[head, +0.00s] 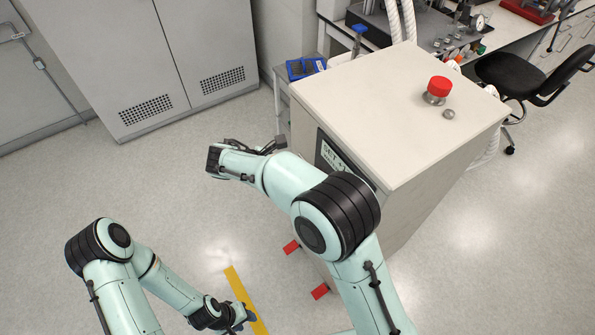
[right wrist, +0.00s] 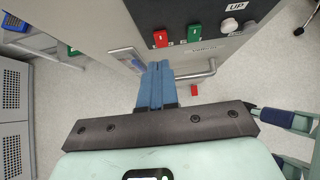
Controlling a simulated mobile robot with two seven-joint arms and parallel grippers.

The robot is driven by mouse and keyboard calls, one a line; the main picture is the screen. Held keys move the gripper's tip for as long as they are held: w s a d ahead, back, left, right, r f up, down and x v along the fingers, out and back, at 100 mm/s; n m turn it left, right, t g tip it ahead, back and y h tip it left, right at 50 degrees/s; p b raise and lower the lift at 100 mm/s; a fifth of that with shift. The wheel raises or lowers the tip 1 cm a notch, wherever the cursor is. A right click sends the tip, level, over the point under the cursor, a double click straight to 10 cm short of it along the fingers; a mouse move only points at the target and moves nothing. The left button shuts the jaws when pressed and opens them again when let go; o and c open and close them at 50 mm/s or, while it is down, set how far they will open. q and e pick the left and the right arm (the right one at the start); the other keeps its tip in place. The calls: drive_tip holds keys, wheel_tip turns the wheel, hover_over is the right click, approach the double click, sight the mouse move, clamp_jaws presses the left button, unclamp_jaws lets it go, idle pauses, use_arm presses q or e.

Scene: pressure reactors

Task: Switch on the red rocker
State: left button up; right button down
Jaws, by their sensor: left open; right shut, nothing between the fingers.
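The red rocker (right wrist: 160,39) sits on the black front panel (right wrist: 200,12) of the pale cabinet, just left of a green rocker (right wrist: 194,32). Which way it is tipped is too small to tell. My right gripper (right wrist: 158,67) is shut and empty. Its blue fingertips point at the cabinet front and appear just below the red rocker in the right wrist view, without visible contact with it. In the head view my right arm hides both rockers and most of that gripper. My left gripper (head: 248,317) is open, low over the floor, away from the cabinet.
A white knob (right wrist: 228,25) is right of the rockers. A red mushroom button (head: 439,86) stands on the cabinet top (head: 370,110). Floor left of the cabinet is clear.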

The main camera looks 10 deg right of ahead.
drive_tip(key=r, duration=0.1)
drive_tip(key=a+r, duration=0.1)
drive_tip(key=r, duration=0.1)
drive_tip(key=s+a+r, duration=0.1)
drive_tip(key=shift+r, duration=0.2)
drive_tip(key=shift+a, duration=0.1)
idle(0.4)
